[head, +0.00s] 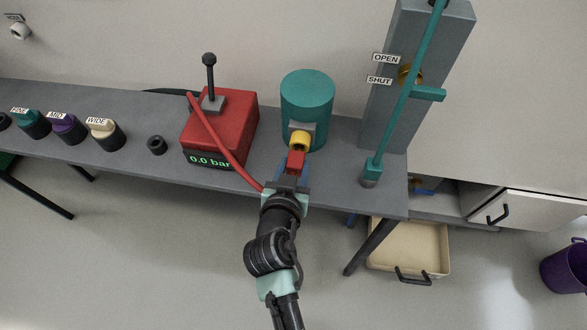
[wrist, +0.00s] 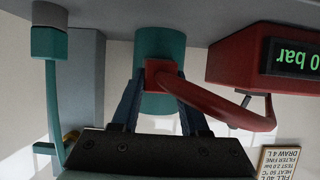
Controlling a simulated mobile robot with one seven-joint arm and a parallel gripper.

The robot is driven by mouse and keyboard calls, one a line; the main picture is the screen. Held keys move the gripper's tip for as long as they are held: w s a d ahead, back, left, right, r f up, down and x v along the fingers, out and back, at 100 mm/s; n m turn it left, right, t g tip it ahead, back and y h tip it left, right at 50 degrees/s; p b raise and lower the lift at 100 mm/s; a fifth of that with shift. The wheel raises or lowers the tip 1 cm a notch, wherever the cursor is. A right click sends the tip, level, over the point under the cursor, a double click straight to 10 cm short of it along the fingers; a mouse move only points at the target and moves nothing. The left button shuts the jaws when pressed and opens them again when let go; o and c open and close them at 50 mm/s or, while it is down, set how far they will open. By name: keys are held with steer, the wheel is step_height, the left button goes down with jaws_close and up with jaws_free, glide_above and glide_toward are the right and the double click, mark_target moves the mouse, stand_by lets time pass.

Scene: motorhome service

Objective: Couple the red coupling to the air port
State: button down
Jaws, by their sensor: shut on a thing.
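The red coupling (head: 295,162) is at the end of a red hose (head: 222,143) that runs from the red box with a 0.0 bar display (head: 231,130). My gripper (head: 292,174) is shut on the coupling; the wrist view also shows the coupling (wrist: 158,72) between the two blue fingers. The yellow air port (head: 300,139) sticks out from the front of the teal cylinder (head: 307,90). The coupling is right in front of the port, and in the head view their edges meet. I cannot tell whether they touch. In the wrist view the coupling hides the port.
A grey post with a teal lever (head: 405,90) and OPEN and SHUT labels stands right of the cylinder. A beige bin (head: 420,247) is below.

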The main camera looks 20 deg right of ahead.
steer(key=shift+w+d+r, duration=0.1)
steer(key=shift+w+d, duration=0.4)
steer(key=shift+w, duration=0.25)
steer(key=shift+c, duration=1.7)
jaws_free()
steer(key=v, duration=1.3)
steer(key=w+a+r+n+t+y+p, duration=0.15)
steer(key=w+r+t, duration=0.3)
steer(key=r, duration=0.95)
steer(key=w+a+r+n+t+y+p, duration=0.1)
steer(key=w+a+r+t, duration=0.35)
steer(key=r, duration=0.95)
steer(key=s+a+r+n+t+y+p, duration=0.1)
steer(key=s+r+t, duration=0.1)
steer(key=r, duration=0.8)
steer(key=s+a+r+n+t+y+p, duration=0.1)
steer(key=s+r+n+t+y, duration=0.1)
steer(key=r, duration=0.9)
steer(key=s+a+r+n+t+y, duration=0.1)
steer(key=s+a+r+t, duration=0.1)
steer(key=r, duration=0.8)
steer(key=shift+s+r+t+y+p, duration=0.25)
steer(key=shift+s+t+y+p, duration=0.15)
steer(key=shift+s+t, duration=0.5)
